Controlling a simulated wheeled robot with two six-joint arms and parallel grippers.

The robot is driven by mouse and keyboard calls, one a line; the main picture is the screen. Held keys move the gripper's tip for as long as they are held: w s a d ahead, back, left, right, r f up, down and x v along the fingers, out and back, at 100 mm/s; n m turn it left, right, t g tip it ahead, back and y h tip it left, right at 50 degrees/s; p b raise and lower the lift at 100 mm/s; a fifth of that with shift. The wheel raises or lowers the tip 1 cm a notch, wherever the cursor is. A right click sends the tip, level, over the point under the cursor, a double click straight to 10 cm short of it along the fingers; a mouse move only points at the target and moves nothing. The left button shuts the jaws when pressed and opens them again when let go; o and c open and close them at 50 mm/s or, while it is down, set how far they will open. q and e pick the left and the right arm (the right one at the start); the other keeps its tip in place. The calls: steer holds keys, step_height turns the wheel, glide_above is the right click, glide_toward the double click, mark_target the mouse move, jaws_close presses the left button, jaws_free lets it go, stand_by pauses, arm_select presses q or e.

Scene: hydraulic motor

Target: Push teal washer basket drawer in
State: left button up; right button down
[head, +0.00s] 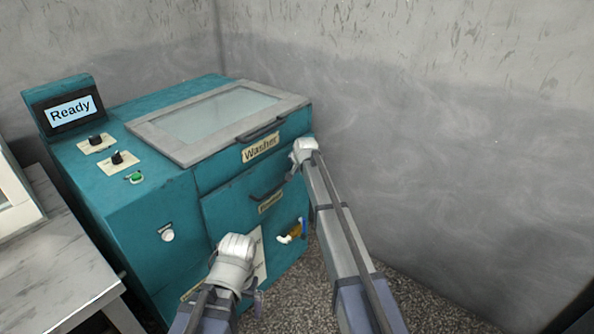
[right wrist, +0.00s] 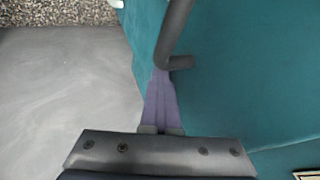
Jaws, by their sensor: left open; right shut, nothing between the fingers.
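The teal washer (head: 160,220) stands against the wall corner. Its basket drawer (head: 232,203) is the teal front panel below the "Washer" label, with a dark bar handle (head: 268,192). The drawer looks close to flush; I cannot tell if a small gap is left. My right gripper (head: 292,173) is at the drawer's right end, by the handle. In the right wrist view its purple fingers (right wrist: 160,100) are shut and empty, close to the handle (right wrist: 175,38) and teal front; contact is unclear. My left gripper (head: 256,303) is open, low before the washer, its fingers mostly hidden.
The washer's glass lid (head: 215,113) is closed, and its display (head: 72,108) reads "Ready". A grey table (head: 55,265) stands at left. The speckled floor at right is clear.

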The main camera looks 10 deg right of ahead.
steer(key=s+d+r+p, duration=0.2)
steer(key=s+r+p, duration=0.6)
steer(key=s, duration=0.1)
steer(key=shift+d, duration=0.4)
steer(key=s+a+f+n+g, duration=0.1)
steer(key=s+a+n+g, duration=0.25)
steer(key=s, duration=1.05)
steer(key=s+a+f+n+g+h, duration=0.15)
steer(key=s+a+n, duration=0.35)
steer(key=s, duration=0.8)
steer(key=s+a+f+n+g, duration=0.25)
steer(key=s+a+n, duration=0.2)
steer(key=s, duration=0.95)
step_height(320, 180, up, 13)
steer(key=p, duration=1.2)
steer(key=shift+w+m, duration=0.3)
steer(key=shift+w, duration=0.15)
